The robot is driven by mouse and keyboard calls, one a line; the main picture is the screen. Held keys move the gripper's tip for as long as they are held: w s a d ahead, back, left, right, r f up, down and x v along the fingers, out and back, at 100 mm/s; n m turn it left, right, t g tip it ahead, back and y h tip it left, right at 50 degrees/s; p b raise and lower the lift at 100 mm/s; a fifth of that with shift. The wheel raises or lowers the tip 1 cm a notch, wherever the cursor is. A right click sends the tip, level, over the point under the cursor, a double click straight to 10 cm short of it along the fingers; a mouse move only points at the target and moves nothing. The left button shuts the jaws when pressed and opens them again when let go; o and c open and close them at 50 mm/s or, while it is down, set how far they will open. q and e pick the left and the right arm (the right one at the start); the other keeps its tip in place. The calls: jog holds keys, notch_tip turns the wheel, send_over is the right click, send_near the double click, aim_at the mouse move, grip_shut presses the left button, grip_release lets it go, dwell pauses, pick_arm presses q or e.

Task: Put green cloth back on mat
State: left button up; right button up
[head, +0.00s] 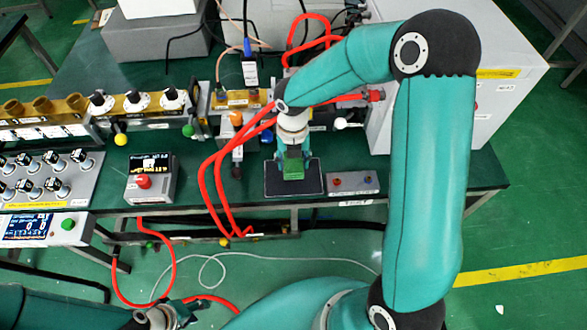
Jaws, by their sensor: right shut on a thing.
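The green cloth (293,168) shows as a small folded green block over the dark mat (309,186) on the workbench. My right gripper (292,155) points down and is shut on the cloth. The cloth lies within the mat's outline in the head view; I cannot tell if it touches the mat or hangs just above it. The gripper hides the cloth's back part and some of the mat's back edge. My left gripper (180,314) is low at the bottom edge, away from the bench, and its finger opening is unclear.
A small grey box with two buttons (352,183) sits just right of the mat. Red hoses (208,180) loop down left of it. A box with a red button (150,180) stands further left. A large white cabinet (490,110) is at the right, behind my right arm.

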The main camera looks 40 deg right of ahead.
aim_at(293, 160)
jog(key=shift+f, duration=2.3)
jog(key=shift+f, duration=0.1)
jog(key=o, duration=1.1)
notch_tip(293, 160, up, 12)
jog(key=shift+r, duration=0.1)
